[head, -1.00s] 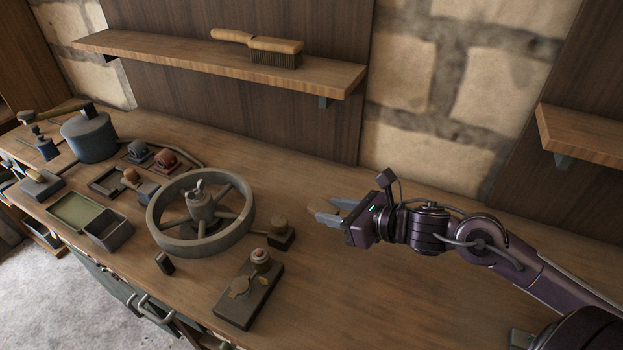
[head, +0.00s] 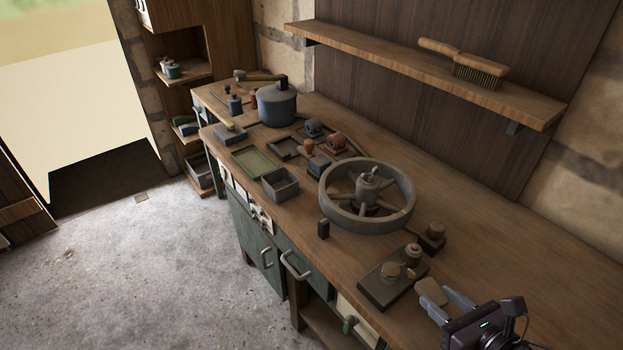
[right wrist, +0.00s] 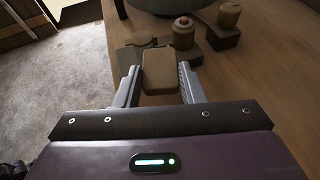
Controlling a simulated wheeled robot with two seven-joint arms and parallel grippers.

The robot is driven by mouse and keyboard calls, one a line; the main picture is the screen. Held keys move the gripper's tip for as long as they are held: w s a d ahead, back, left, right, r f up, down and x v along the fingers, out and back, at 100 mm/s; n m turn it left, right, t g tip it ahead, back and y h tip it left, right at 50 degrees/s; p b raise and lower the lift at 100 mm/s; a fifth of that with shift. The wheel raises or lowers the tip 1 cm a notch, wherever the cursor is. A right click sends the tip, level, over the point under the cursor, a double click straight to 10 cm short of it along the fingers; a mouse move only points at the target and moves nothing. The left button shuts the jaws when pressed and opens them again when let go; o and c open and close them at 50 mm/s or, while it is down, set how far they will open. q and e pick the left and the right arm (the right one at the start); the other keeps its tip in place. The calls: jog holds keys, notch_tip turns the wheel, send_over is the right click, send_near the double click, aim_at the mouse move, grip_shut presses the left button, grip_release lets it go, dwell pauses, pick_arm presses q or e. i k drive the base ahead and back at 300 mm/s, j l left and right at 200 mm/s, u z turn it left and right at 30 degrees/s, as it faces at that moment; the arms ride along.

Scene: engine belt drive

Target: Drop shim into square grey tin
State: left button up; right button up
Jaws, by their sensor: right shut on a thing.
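The shim (head: 431,292) is a small tan block with rounded corners. My right gripper (head: 443,303) is shut on it, near the front edge of the bench at the lower right of the head view. In the right wrist view the shim (right wrist: 159,72) sits between the two grey fingers and sticks out past their tips. The square grey tin (head: 284,193) is a small open box near the bench's front edge, left of the spoked wheel and well away from the gripper. Its inside looks empty. My left gripper is not in view.
A large spoked wheel (head: 328,200) and a small dark block (head: 323,229) stand between gripper and tin. A dark plate (head: 378,290) with small parts lies just left of the gripper. A shallow green tray (head: 253,162) adjoins the tin. A blue-grey pot (head: 277,106) stands farther back.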

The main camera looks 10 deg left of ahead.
aim_at(282, 195)
jog(key=i+j+z, duration=0.15)
jog(key=j, duration=0.25)
jog(key=j+z, duration=0.2)
jog(key=j, duration=0.25)
jog(key=i+j+z, duration=0.15)
jog(key=j, duration=0.3)
jog(key=i+j+z, duration=0.25)
jog(key=j, duration=0.45)
jog(key=j+z, duration=0.25)
jog(key=j, duration=0.45)
jog(key=i+j, duration=0.35)
jog(key=i, duration=0.15)
